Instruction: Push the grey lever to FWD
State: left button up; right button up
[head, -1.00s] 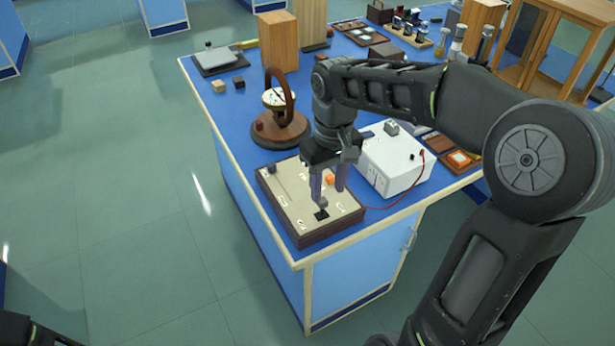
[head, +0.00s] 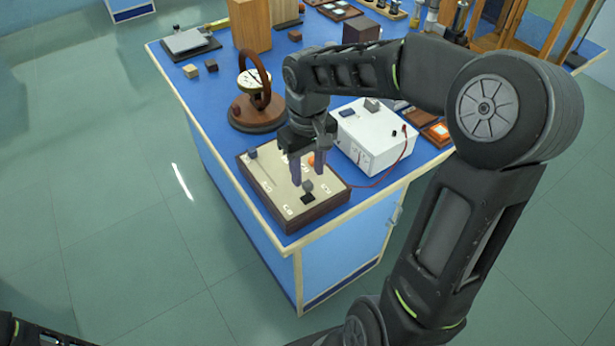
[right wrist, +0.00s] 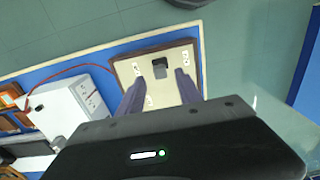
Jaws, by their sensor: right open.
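The grey lever (head: 307,186) stands on a black base near the front end of a beige panel box (head: 276,190) with dark wooden sides. In the right wrist view the black lever base (right wrist: 160,69) shows on the panel (right wrist: 127,70) between and beyond my fingers. The small white labels are too small to read. My right gripper (head: 309,178) is open above the panel, its fingers pointing down around the lever. I cannot tell whether a finger touches it. In the right wrist view the gripper (right wrist: 159,82) holds nothing. My left gripper is out of view.
An orange knob (head: 312,159) and a dark grey knob (head: 252,154) are also on the panel. A white box (head: 370,140) with a red cable stands to the right. A round dial on a wooden stand (head: 256,113) is behind. The floor in front is clear.

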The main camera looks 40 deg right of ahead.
aim_at(308, 183)
jog(key=shift+f, duration=1.6)
jog(key=shift+c, duration=0.3)
grip_shut()
